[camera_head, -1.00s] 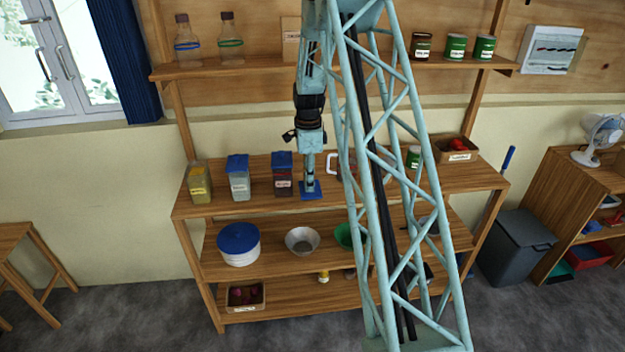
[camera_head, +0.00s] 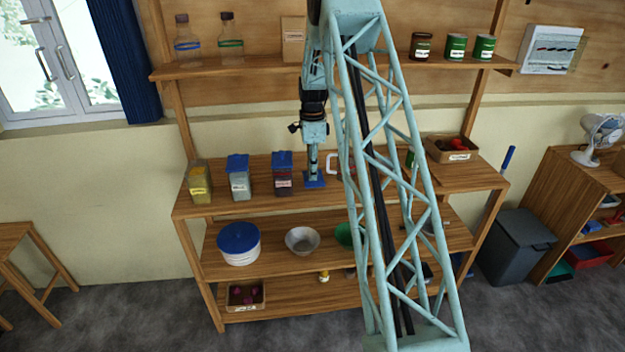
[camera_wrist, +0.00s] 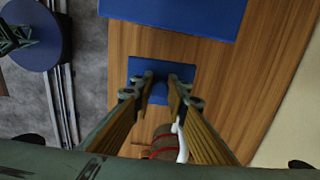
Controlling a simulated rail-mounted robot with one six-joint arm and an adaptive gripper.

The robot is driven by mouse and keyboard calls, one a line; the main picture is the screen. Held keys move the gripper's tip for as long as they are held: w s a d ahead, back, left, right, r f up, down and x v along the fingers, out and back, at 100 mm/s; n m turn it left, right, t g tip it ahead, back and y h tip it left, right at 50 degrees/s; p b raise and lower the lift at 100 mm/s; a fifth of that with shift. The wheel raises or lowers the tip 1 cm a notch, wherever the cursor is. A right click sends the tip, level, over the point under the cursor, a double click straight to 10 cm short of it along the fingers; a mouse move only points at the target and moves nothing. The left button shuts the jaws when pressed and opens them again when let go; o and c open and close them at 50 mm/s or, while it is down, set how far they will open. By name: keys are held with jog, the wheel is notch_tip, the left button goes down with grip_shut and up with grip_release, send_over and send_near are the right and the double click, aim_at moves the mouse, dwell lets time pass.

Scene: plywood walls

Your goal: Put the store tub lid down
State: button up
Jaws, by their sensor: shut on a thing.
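My gripper (camera_head: 314,174) points down over the top board of the wooden shelf unit, shut on a flat square blue lid (camera_head: 314,182). In the wrist view the lid (camera_wrist: 149,69) shows between and beyond the fingertips (camera_wrist: 163,88). I cannot tell whether the lid touches the board or hangs just above it. To its left stand a tub with dark contents and a blue lid (camera_head: 283,173), a tub with pale contents and a blue lid (camera_head: 238,178), and a yellow-filled tub (camera_head: 200,184) with no blue lid on it.
A jug with a white handle (camera_head: 333,164) stands close right of the gripper and shows with red bands in the wrist view (camera_wrist: 163,143). My lattice column hides part of the board. A round blue-lidded tub (camera_head: 239,243) and bowls (camera_head: 302,240) are on the shelf below.

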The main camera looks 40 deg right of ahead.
jog(key=shift+w+d, duration=0.1)
jog(key=shift+w+d, duration=0.15)
jog(key=shift+f, duration=1.85)
jog(key=shift+f, duration=0.1)
jog(key=o, duration=0.8)
jog(key=shift+o, duration=0.2)
jog(key=shift+r, duration=6.15)
jog(key=shift+r, duration=0.1)
